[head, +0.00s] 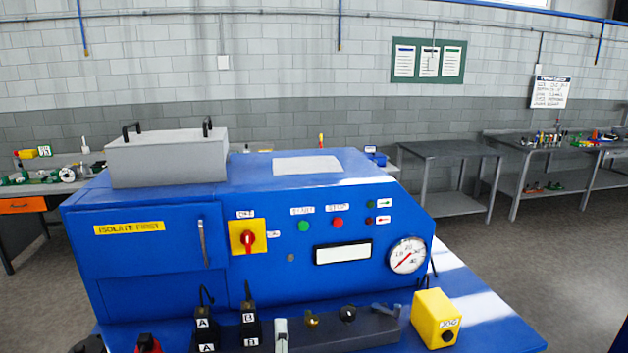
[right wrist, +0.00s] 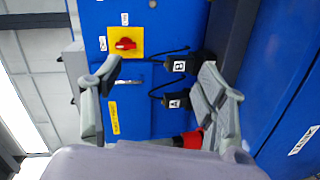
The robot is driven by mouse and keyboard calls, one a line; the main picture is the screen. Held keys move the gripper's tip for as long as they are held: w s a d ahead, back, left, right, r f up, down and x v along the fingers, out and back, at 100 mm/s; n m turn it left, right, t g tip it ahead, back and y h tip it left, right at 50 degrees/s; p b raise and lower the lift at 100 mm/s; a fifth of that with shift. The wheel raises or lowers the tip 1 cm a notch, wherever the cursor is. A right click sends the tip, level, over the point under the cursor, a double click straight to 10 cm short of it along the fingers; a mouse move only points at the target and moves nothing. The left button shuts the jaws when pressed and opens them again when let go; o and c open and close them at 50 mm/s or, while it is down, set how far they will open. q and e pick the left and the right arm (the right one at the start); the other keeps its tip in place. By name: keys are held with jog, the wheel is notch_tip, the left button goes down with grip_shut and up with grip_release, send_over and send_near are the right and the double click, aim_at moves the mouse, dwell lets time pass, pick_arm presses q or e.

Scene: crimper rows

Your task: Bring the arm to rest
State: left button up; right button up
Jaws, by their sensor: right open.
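My right gripper (right wrist: 160,70) shows in the right wrist view with its two grey fingers spread wide apart. Nothing is held between them. Beyond the fingers are the blue machine front, black connector B (right wrist: 180,66) and black connector A (right wrist: 176,103). The right finger partly covers the area beside the connectors. In the head view neither gripper can be made out. The blue machine (head: 150,260) there carries a red rotary switch on a yellow plate (head: 248,237). Connector A (head: 204,324) and connector B (head: 250,318) stand upright in front of it.
A yellow box (head: 435,318) stands at the front right of the blue bench (head: 490,320). A dark grey block (head: 365,330) lies left of it. A grey lidded box (head: 168,158) sits on the machine. Grey tables (head: 450,150) stand behind, with open floor at right.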

jog(key=s+d+f+m+g+h, duration=0.1)
jog(key=s+d+f+m+g, duration=0.25)
jog(key=d+f, duration=0.45)
jog(key=s+d+f+m+g+h, duration=0.1)
jog(key=s+d+f+m+g, duration=0.3)
jog(key=d+f, duration=0.35)
jog(key=s+d+f+m+g, duration=0.2)
jog(key=s+d+f+m, duration=0.2)
jog(key=s+d, duration=0.3)
jog(key=s+d+f+m+g, duration=0.3)
jog(key=s+d+f+m, duration=0.1)
jog(key=s, duration=0.6)
notch_tip(320, 180, down, 32)
jog(key=s+g+b, duration=0.1)
jog(key=b, duration=0.6)
pick_arm(q)
notch_tip(320, 180, down, 13)
jog(key=b, duration=0.6)
jog(key=shift+s+f, duration=0.2)
jog(key=shift+s, duration=0.05)
pick_arm(e)
jog(key=s+d+f, duration=0.1)
jog(key=s+f, duration=0.7)
jog(key=f, duration=0.3)
jog(key=s+d+f+g, duration=0.1)
jog(key=s+d+f, duration=0.1)
jog(key=s+f, duration=0.6)
notch_tip(320, 180, down, 3)
jog(key=shift+s+f, duration=0.2)
jog(key=shift+s, duration=0.1)
